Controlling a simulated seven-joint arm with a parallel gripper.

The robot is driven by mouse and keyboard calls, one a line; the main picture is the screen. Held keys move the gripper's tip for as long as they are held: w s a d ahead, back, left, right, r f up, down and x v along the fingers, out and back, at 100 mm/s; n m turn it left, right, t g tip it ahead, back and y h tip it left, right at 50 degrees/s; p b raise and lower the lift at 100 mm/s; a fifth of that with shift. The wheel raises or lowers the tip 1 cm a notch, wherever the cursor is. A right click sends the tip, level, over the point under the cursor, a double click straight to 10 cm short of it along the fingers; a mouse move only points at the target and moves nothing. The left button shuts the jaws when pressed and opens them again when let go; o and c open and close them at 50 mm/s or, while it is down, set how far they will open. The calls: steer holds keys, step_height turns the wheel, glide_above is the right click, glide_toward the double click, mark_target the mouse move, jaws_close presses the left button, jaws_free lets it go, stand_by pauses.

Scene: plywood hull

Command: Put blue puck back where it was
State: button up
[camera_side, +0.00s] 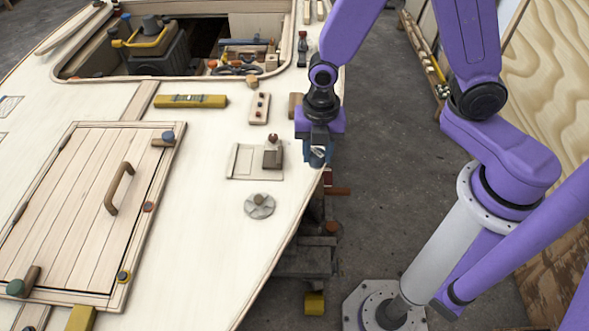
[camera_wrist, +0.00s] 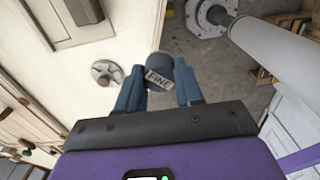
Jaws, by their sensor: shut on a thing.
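The blue puck (camera_wrist: 157,60) is a grey-blue round piece with a pale lettered label on its side. My gripper (camera_wrist: 158,82) is shut on it, with one blue finger on each side. In the side view the puck (camera_side: 317,158) shows small and dark at the tip of my gripper (camera_side: 318,152), at the right edge of the pale deck (camera_side: 215,205). It appears held above the deck's edge; the exact height cannot be told. Where the puck was before is not shown.
A round grey fitting (camera_side: 260,206) and a plate with a dark block (camera_side: 271,158) lie left of my gripper. A yellow level (camera_side: 191,101) lies farther back. A slatted hatch (camera_side: 85,215) with a wooden handle and several coloured knobs is at left.

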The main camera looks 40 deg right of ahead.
steer(key=w+f, duration=0.1)
steer(key=f, duration=0.1)
steer(key=w+a+f, duration=0.1)
steer(key=w+f, duration=0.1)
steer(key=w+a+f, duration=0.1)
steer(key=f, duration=0.1)
steer(key=shift+w, duration=0.4)
steer(key=shift+f, duration=1.55)
steer(key=shift+f, duration=0.1)
steer(key=o, duration=1)
step_height(320, 180, up, 12)
steer(key=shift+r, duration=0.2)
